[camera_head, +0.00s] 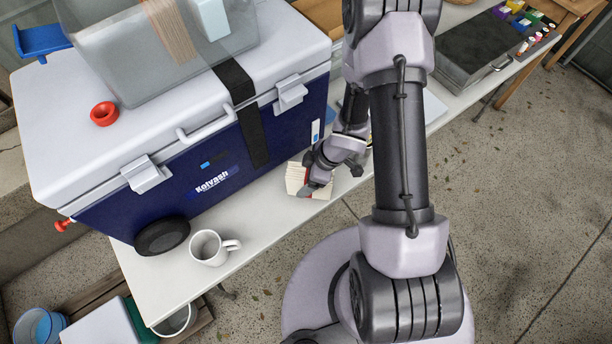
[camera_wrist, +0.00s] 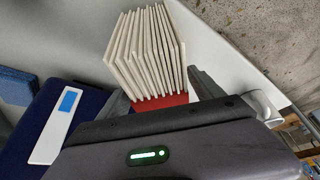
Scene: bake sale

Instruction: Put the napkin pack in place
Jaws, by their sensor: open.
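The napkin pack (camera_head: 296,178) looks like a stack of cream-white sheets with a red band. It sits on the white table beside the front of the blue cooler. In the wrist view the napkin pack (camera_wrist: 145,50) shows its several white leaves fanned above the red part. My gripper (camera_head: 314,184) is low at the pack, reaching down from the arm. In the wrist view my gripper (camera_wrist: 160,95) is open, with one finger on each side of the red part. Whether the fingers touch it I cannot tell. The pack's lower end is hidden by the gripper body.
The large cooler (camera_head: 210,155) stands close behind the pack, with a clear bin (camera_head: 165,60) and a red ring (camera_head: 104,113) on its lid. A white mug (camera_head: 208,247) stands near the table's front edge. The white table (camera_head: 262,215) is bare between mug and pack.

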